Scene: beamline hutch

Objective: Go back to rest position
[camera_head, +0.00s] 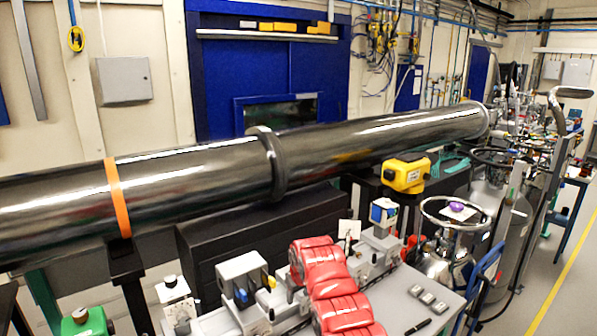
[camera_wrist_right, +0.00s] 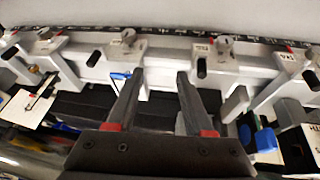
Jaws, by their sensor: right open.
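My right arm (camera_head: 330,285), with red covers, reaches in from the bottom of the head view over the bench. Its fingers cannot be made out there. In the right wrist view my right gripper (camera_wrist_right: 158,75) has its two dark fingers apart, with nothing between them. It points toward a grey rail (camera_wrist_right: 175,65) that carries several mounts. A small blue part (camera_wrist_right: 121,76) shows just left of the left finger, and I cannot tell whether they touch. My left gripper is not in view.
A grey mount (camera_head: 242,275) and a blue-and-white box (camera_head: 383,212) stand on either side of the arm. Several small grey blocks (camera_head: 428,298) and a pen (camera_head: 418,326) lie on the bench. A large metal pipe (camera_head: 370,135) crosses behind. Clear floor (camera_head: 545,285) lies right.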

